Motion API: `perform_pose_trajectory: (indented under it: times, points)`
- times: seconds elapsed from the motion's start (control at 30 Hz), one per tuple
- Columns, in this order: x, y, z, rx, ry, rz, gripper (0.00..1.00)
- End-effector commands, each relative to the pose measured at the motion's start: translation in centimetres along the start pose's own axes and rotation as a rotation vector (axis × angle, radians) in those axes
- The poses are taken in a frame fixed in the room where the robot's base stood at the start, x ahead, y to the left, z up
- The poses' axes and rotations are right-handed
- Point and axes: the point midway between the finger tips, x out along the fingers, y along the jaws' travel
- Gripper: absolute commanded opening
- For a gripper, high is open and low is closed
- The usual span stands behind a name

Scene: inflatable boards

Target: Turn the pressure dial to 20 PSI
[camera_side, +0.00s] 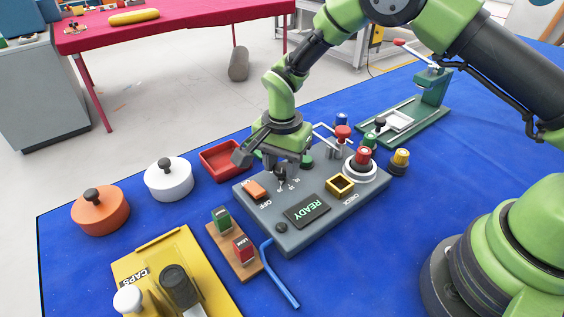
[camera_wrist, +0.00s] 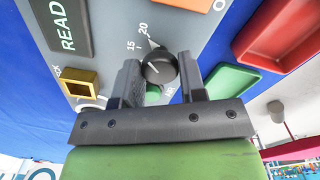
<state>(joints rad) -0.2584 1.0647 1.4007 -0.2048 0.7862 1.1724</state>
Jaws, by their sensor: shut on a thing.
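The pressure dial (camera_wrist: 158,65) is a round black knob with a white mark on the grey control panel (camera_wrist: 105,25). The numbers 15 and 20 are printed beside it in the wrist view; another label is partly hidden. I cannot tell for sure which number the mark meets. My gripper (camera_wrist: 160,82) has its dark fingers on either side of the dial, shut on it. In the side view my gripper (camera_side: 280,170) points down onto the panel (camera_side: 325,222), and the dial is mostly hidden by the fingers.
The panel also carries a READY display (camera_side: 307,211), an orange switch (camera_side: 255,189) and a yellow square frame (camera_side: 340,184). A red-topped cylinder (camera_side: 363,156) stands near its right end. A red tray (camera_side: 222,160) lies behind, and a blue bent tool (camera_side: 280,275) lies in front.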

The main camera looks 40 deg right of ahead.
Motion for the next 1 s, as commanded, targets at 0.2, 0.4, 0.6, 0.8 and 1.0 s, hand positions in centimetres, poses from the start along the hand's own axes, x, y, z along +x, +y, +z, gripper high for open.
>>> perform_pose_trajectory:
  times: [0.2,0.4,0.6,0.8,1.0]
  points:
    - [0.02,0.11,0.11,0.062,-0.003,0.005,0.14]
    - [0.02,0.1,0.11,0.078,-0.003,0.005,0.14]
    - [0.02,0.1,0.12,0.078,-0.003,0.005,0.14]
    - [0.03,0.08,0.11,0.077,-0.002,0.004,0.58]
    - [0.02,0.03,0.06,0.076,-0.001,0.002,0.63]
